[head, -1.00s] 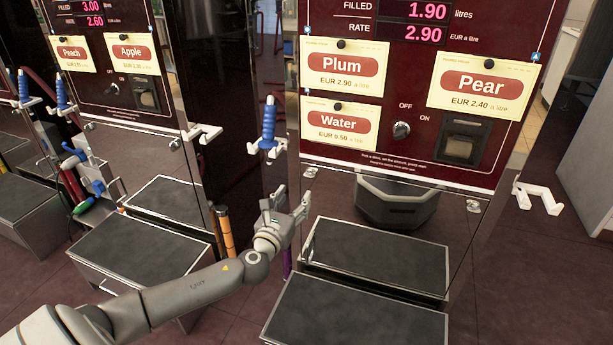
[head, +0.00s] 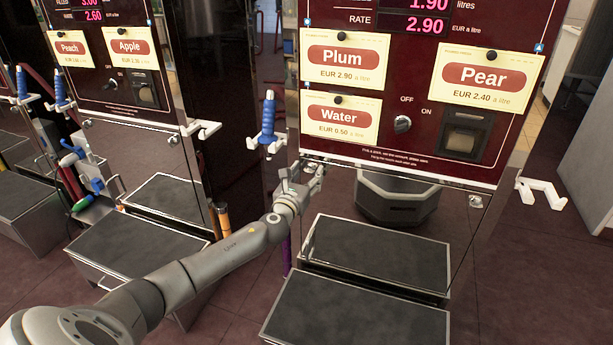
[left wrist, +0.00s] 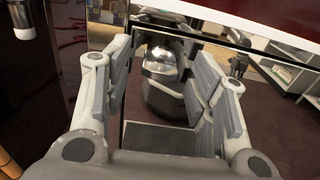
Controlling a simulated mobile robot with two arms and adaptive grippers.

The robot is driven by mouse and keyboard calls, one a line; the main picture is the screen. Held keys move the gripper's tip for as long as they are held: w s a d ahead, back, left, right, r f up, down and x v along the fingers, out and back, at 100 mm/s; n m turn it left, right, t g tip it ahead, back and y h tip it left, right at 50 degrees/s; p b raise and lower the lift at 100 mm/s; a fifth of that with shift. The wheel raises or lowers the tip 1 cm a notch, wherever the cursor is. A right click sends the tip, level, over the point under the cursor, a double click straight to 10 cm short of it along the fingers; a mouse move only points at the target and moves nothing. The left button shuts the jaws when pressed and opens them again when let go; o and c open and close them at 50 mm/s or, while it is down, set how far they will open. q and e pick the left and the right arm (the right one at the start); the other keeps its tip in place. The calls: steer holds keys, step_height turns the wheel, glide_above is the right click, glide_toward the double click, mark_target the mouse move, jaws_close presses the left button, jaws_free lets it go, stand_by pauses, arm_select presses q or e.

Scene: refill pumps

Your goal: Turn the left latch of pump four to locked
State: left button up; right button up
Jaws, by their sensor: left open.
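The pump in front (head: 405,175) has Plum, Water and Pear cards; no pump number is readable. My left gripper (head: 302,174) is open at the upper left corner of its mirror-like lower panel (head: 440,222). The left latch is mostly hidden by the gripper in the head view, so its turn is unclear. In the left wrist view my left gripper (left wrist: 164,72) has its fingers apart, facing the panel's top edge. A small metal piece (left wrist: 150,18) there may be the latch; contact is unclear. The right latch (head: 475,201) shows at the panel's upper right. My right gripper is not in view.
A blue nozzle (head: 268,125) hangs in a white holder just above left of my gripper. An empty white holder (head: 540,191) juts out at the right. A dark-topped step (head: 360,315) stands below the panel. More pumps stand to the left.

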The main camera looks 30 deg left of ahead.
arm_select(q)
steer(key=shift+c, duration=0.3)
steer(key=c, duration=1)
steer(key=shift+o, duration=0.2)
